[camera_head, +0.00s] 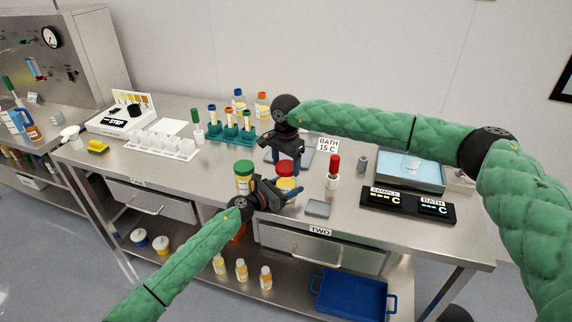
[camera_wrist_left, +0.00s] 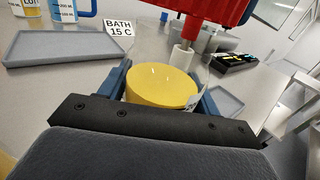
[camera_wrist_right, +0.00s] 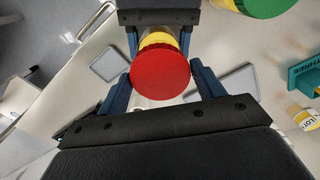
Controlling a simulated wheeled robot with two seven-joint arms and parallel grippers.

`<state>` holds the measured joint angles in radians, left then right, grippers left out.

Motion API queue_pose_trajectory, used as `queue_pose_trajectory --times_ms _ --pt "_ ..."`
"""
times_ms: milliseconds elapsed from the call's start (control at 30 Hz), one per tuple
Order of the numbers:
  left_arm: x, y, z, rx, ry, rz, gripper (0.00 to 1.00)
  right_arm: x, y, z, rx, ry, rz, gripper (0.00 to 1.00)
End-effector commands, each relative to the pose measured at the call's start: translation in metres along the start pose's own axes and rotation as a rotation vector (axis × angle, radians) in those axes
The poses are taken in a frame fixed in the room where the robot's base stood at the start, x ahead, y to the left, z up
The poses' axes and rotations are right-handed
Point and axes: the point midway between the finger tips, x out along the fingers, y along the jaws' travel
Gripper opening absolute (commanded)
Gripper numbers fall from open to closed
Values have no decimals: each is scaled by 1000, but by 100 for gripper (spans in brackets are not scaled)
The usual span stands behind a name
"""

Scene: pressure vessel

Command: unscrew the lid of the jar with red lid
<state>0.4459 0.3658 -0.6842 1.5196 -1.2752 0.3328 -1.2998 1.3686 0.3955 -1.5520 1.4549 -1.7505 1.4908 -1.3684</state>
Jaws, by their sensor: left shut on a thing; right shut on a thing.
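The jar with the red lid stands upright on the metal table. Its round red lid (camera_head: 286,168) also shows in the right wrist view (camera_wrist_right: 160,75). Its yellow contents (camera_wrist_left: 162,86) show through clear walls in the left wrist view, with the red lid above. My left gripper (camera_head: 280,192) is shut on the jar's body from the front and side. My right gripper (camera_head: 287,160) comes from above and is shut on the red lid, one blue finger on each side. I cannot tell whether the lid has turned or loosened.
A green-lidded jar (camera_head: 244,178) stands close at the left. A teal tube rack (camera_head: 233,134) stands behind.

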Motion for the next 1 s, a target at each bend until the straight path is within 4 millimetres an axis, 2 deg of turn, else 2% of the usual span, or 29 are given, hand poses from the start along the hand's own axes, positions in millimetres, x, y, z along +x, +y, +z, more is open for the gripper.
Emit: queue_pose_trajectory --times_ms 267,600,833,867,967,1000 --pt "0 0 -1 0 1 1 0 -5 0 0 0 0 -1 40" --pt "0 0 -1 0 1 1 0 -38 0 0 0 1 0 40" --pt "0 0 -1 0 1 1 0 -40 0 0 0 0 0 40" --pt "0 0 -1 0 1 1 69 -40 0 0 0 0 0 40" --pt "0 0 0 0 0 1 88 -40 0 0 0 0 0 40" --pt "0 0 0 0 0 1 88 -40 0 0 0 0 0 40"
